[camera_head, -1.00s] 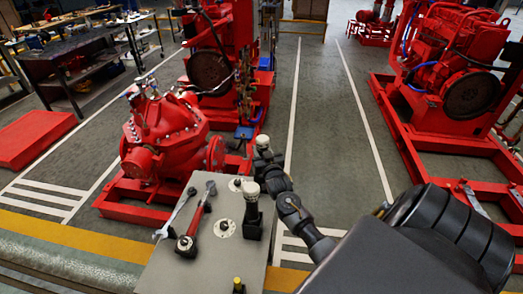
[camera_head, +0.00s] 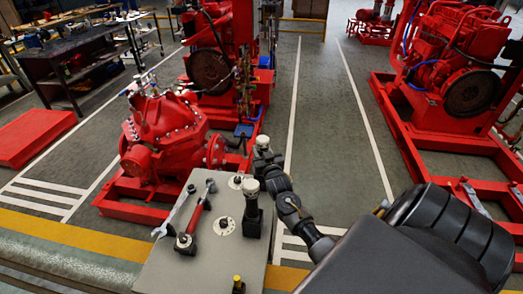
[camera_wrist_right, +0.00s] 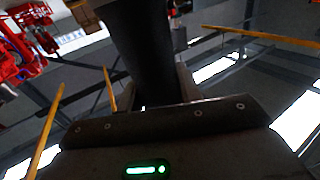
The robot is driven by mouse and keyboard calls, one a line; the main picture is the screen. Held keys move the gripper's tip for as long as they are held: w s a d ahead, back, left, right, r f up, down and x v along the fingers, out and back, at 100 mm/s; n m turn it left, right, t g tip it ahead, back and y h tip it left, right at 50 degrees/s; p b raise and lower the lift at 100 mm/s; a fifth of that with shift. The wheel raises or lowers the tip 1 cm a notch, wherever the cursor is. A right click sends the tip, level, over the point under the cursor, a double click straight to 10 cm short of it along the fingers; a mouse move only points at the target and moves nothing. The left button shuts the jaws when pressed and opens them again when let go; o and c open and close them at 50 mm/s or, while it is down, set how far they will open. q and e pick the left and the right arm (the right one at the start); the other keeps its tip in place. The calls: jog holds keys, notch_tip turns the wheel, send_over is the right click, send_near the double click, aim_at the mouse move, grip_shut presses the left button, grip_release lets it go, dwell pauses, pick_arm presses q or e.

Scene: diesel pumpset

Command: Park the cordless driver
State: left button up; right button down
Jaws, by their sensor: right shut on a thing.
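In the right wrist view my right gripper (camera_wrist_right: 147,92) is shut around a thick dark cylindrical body, which I take to be the cordless driver (camera_wrist_right: 143,45). Its far end runs out of the top of that picture. In the head view my right arm (camera_head: 292,208) reaches over the right side of a grey worktop (camera_head: 180,270). A dark upright shape with a pale top (camera_head: 251,212) shows at the worktop's right edge. I cannot tell there whether it is the driver, and the grip is not clear. My left gripper is not in view.
On the worktop lie a wrench (camera_head: 176,212) and a red-handled tool (camera_head: 193,228). Two pale round discs with dark centres, one a near disc (camera_head: 224,226), are set beside them. A small yellow-topped item (camera_head: 238,284) is at the front. A red pump (camera_head: 165,130) stands behind.

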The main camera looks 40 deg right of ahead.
jog(key=shift+f, duration=0.1)
jog(key=c, duration=0.9)
grip_release()
jog(key=shift+o, duration=0.2)
jog(key=shift+f, duration=0.15)
jog(key=shift+s+a+f+b, duration=0.15)
jog(key=shift+s+a+b, duration=0.15)
jog(key=shift+s, duration=0.2)
jog(key=b+v, duration=0.2)
jog(key=v, duration=0.7)
jog(key=shift+s, duration=0.35)
